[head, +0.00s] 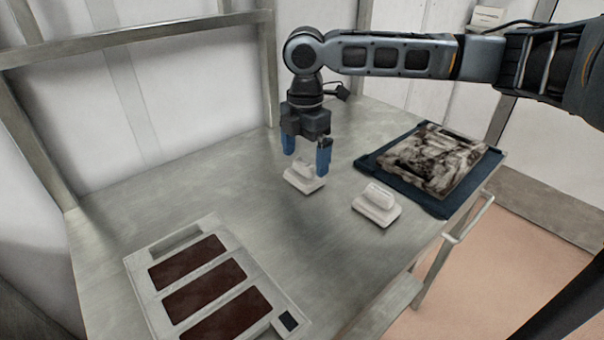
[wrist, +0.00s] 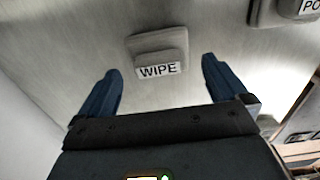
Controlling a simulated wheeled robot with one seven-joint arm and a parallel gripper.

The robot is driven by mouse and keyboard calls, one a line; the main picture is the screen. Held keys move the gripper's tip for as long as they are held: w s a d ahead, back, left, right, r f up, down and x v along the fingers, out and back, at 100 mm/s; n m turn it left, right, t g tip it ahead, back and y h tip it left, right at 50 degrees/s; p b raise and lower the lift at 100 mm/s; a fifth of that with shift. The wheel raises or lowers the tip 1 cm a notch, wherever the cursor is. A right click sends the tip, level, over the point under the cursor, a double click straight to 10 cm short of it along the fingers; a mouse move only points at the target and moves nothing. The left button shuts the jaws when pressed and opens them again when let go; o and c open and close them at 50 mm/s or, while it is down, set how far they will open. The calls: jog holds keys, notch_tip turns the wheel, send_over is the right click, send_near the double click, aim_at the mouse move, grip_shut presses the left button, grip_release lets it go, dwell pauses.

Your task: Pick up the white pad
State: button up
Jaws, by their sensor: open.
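Two white pads with raised grips lie on the metal table. One white pad (head: 305,183) is just below my gripper (head: 306,161). In the wrist view this pad (wrist: 158,47) bears a label reading "WIPE" and lies ahead of and between my two blue fingers. The other white pad (head: 376,207) lies to its right and nearer the head camera. In the wrist view this second pad (wrist: 283,10) is cut off at the top right, with a label starting "PO". My gripper is open and empty, its fingers pointing down; I cannot tell the exact gap to the pad.
A grey tray (head: 139,272) with several dark red panels stands at the table's front left. A dark blue mat (head: 411,197) with a mottled plate (head: 436,160) on it lies at the right. The metal table (head: 150,215) is bare at the left. A rail (head: 468,219) runs along its right edge.

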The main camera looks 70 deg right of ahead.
aim_at(304, 162)
jog(key=shift+w+f, duration=0.1)
jog(key=shift+f, duration=2.15)
jog(key=c, duration=0.8)
